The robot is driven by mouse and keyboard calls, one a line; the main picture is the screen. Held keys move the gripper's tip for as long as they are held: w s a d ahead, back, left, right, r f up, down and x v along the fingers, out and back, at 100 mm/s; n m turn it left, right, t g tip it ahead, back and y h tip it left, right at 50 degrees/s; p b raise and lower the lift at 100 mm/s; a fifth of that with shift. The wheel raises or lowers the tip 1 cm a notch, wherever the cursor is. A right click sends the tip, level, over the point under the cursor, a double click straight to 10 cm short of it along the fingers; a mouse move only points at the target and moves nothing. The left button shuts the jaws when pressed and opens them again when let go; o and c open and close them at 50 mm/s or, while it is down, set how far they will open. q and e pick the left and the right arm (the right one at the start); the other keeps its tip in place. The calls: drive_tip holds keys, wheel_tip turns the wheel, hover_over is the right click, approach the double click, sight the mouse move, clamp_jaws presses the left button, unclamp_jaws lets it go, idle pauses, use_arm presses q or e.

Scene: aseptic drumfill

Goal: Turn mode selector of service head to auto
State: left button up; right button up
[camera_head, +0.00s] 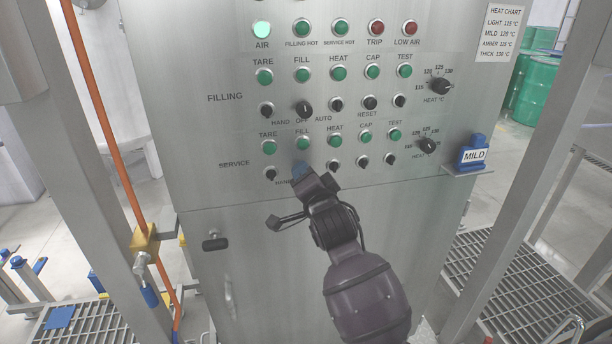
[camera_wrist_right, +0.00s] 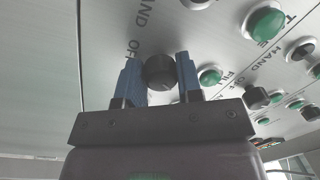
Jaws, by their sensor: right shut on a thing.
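The service head's mode selector (camera_wrist_right: 158,72) is a black round knob on the steel panel, beside the printed words HAND and OFF in the right wrist view. My right gripper (camera_wrist_right: 159,78) has its two blue fingers on either side of this knob and is shut on it. In the head view my right gripper (camera_head: 301,169) reaches up to the service row and hides the selector. Only part of the HAND label shows there. The knob's pointer direction and the AUTO label cannot be made out. My left gripper is not in view.
The filling row's mode selector (camera_head: 304,109) sits just above, with green buttons and small black knobs around it. The service heat dial (camera_head: 428,146) is to the right. A blue MILD bottle (camera_head: 474,152) stands on a side shelf. A door handle (camera_head: 215,242) sticks out lower left.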

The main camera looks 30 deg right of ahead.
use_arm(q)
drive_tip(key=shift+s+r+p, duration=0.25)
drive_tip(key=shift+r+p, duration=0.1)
use_arm(e)
drive_tip(key=shift+m, duration=1.1)
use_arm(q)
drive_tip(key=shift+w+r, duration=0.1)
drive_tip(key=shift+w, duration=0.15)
use_arm(e)
drive_tip(key=o, duration=0.9)
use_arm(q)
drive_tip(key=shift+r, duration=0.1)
